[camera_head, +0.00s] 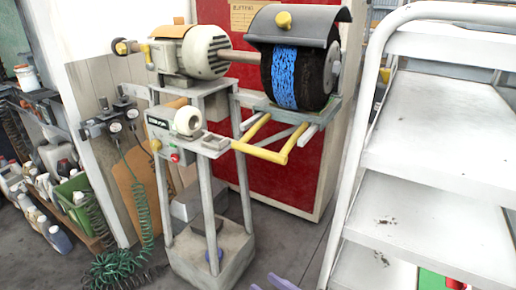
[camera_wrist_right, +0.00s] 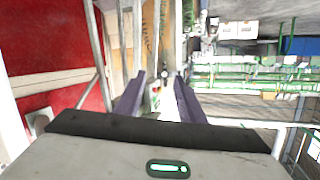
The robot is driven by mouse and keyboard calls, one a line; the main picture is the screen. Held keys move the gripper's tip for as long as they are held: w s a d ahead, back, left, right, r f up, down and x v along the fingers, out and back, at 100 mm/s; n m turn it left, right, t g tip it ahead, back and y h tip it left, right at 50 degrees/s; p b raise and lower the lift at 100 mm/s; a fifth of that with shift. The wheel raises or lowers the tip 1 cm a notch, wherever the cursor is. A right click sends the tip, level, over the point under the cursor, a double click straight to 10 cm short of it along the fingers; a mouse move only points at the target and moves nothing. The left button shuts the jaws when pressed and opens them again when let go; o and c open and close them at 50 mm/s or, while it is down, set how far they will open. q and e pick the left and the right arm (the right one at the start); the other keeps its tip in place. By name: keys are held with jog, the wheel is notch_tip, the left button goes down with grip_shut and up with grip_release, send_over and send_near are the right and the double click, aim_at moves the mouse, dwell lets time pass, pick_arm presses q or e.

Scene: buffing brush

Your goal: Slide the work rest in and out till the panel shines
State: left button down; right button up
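The buffing brush (camera_head: 326,72) is a dark round wheel with a blue band around it, under a grey hood (camera_head: 300,22). The grey work rest (camera_head: 331,111) sits below the brush, with a yellow U-shaped handle (camera_head: 262,151) sticking out at its front. I cannot make out a separate workpiece panel on the rest. My right gripper (camera_head: 268,284) shows only as purple fingertips at the bottom edge, low and well apart from the handle. In the right wrist view its two fingers (camera_wrist_right: 160,88) are spread with nothing gripped between them. My left gripper is out of view.
A motor (camera_head: 196,50) drives the brush on a grey stand (camera_head: 210,252). A red board (camera_head: 284,172) stands behind. White shelving steps (camera_head: 430,150) block the right side. Green coiled hoses (camera_head: 120,268) and bottles lie at left. Grey floor is clear in front right of the stand.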

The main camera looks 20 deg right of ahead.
jog(key=w+d+r+t+y+p, duration=0.1)
jog(key=w+d+r+t+y, duration=0.15)
jog(key=r, duration=0.35)
jog(key=w+d+r+t+y+p, duration=0.1)
jog(key=w+d+r, duration=0.1)
jog(key=w+r, duration=0.3)
jog(key=n+t+y, duration=0.1)
jog(key=n+y, duration=0.1)
jog(key=y, duration=0.1)
send_near(258, 156)
jog(key=w, duration=0.1)
jog(key=p+x, duration=0.1)
jog(key=x, duration=0.9)
jog(key=shift+w+d, duration=0.1)
jog(key=shift+d, duration=0.1)
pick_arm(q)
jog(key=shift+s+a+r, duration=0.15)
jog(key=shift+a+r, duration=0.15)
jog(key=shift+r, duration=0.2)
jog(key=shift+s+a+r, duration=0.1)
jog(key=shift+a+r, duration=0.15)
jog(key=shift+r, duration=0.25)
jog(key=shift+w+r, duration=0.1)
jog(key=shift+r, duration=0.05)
pick_arm(e)
grip_shut()
